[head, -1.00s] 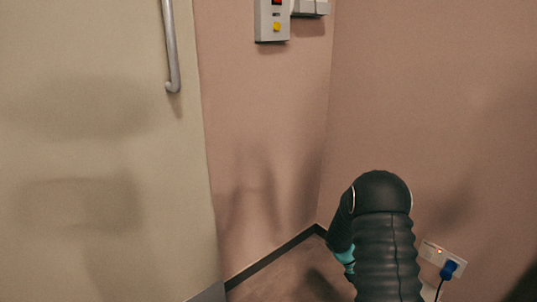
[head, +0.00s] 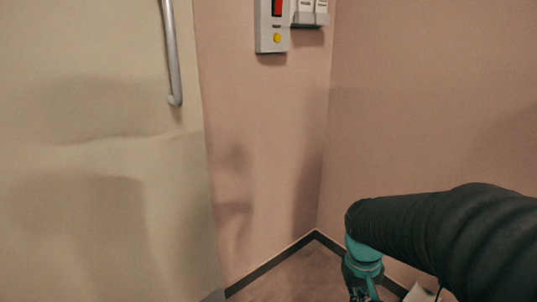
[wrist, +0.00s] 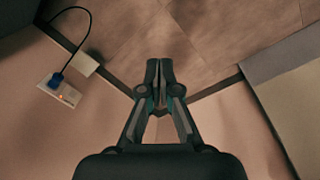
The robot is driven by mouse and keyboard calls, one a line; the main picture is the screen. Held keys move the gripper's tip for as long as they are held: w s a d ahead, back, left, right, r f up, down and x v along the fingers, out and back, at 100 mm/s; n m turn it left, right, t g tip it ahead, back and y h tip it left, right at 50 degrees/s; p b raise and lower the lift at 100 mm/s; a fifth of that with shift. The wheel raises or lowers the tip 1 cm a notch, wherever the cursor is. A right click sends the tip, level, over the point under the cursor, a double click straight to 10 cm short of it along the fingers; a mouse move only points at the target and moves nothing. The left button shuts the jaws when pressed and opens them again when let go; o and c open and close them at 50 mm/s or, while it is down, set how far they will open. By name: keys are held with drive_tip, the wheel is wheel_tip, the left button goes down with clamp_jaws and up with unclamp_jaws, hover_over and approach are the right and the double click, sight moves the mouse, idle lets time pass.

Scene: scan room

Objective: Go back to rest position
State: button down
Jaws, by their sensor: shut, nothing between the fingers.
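My gripper (wrist: 159,72) shows in the wrist view with its fingertips together and nothing between them. It points down over the floor near the room corner. In the head view my dark arm comes in from the right edge. The teal wrist part hangs at the bottom, and the fingertips are cut off below the picture.
A wall socket (wrist: 58,92) with a blue plug (wrist: 56,80) and black cable is at left in the wrist view. A pale door (head: 95,190) with a metal handle (head: 172,60) stands at left. A grey switch box (head: 271,27) with red switch and yellow button is on the wall. Brown floor (wrist: 210,40) is clear.

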drive_tip(key=s+a+r+t+y+p, duration=0.1)
drive_tip(key=s+a+r+t+p, duration=0.1)
drive_tip(key=s+r+t, duration=0.3)
drive_tip(key=a+v, duration=0.1)
drive_tip(key=v, duration=0.7)
drive_tip(key=shift+s+a+r, duration=0.2)
drive_tip(key=shift+s+r, duration=0.1)
